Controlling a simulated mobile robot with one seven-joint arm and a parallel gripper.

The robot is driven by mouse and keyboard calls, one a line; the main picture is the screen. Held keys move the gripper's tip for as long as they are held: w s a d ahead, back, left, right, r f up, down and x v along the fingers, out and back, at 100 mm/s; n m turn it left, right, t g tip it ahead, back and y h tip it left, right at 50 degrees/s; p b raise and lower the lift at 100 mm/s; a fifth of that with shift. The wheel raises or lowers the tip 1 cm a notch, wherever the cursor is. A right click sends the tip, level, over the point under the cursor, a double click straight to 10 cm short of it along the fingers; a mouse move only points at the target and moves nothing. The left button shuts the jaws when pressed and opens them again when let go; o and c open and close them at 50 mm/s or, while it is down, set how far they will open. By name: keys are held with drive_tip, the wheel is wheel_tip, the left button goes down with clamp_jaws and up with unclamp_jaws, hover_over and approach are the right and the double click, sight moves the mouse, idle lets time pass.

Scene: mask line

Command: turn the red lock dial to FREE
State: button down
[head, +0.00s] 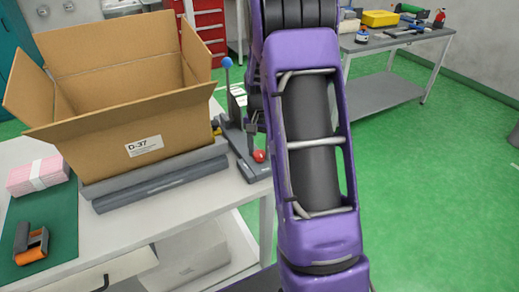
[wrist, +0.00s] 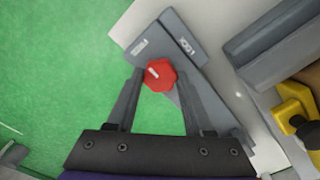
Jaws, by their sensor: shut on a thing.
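The red lock dial (wrist: 160,75) sits on a dark grey base plate (wrist: 150,45) at the table corner. It carries a white mark that points toward the upper left in the wrist view. Two pale labels show on the plate beyond it; the right one seems to read LOCK, and the left one is too small to read surely. My gripper (wrist: 159,80) is shut on the dial, one finger on each side. In the head view the dial (head: 259,156) shows as a small red knob beside my arm, which hides part of the gripper.
An open cardboard box (head: 110,125) marked D-37 stands on grey slabs (head: 160,185) left of the dial. A pole with a blue ball (head: 227,62) rises behind the base. A yellow thing (wrist: 297,105) lies at the right in the wrist view. Green floor is free beyond the table edge.

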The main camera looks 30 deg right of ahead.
sight(259, 153)
drive_tip(key=shift+n, duration=0.4)
drive_tip(key=shift+c, duration=1.4)
unclamp_jaws()
drive_tip(key=shift+r, duration=0.1)
wheel_tip(259, 153, up, 17)
drive_tip(key=p, duration=0.2)
drive_tip(key=shift+r, duration=0.15)
